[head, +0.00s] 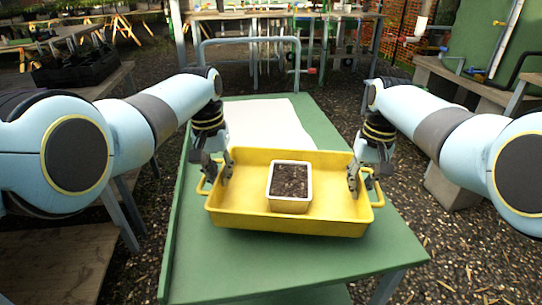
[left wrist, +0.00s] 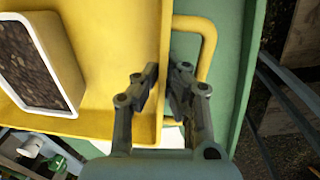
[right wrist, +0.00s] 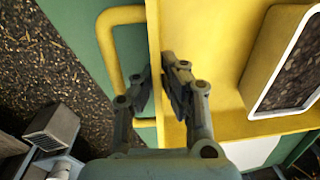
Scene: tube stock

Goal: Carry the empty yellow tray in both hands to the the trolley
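The yellow tray (head: 330,222) is level over the green top of what looks like the trolley (head: 200,275). I cannot tell whether it rests there or is held just above. It is not empty: a white-rimmed square pot of dark soil (head: 290,188) stands in its middle. My left gripper (head: 222,172) is shut on the tray's left wall; the left wrist view shows its fingers (left wrist: 165,78) on either side. My right gripper (head: 360,178) is shut on the right wall in the same way, as the right wrist view shows (right wrist: 158,75). Both grip beside the yellow loop handles.
A pale sheet (head: 265,120) covers part of the green top behind the tray. A tubular rail (head: 250,42) rises at its far end. Wooden benches stand left and right, one with dark crates (head: 78,70). Gravel floor (head: 460,240) is open at the right.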

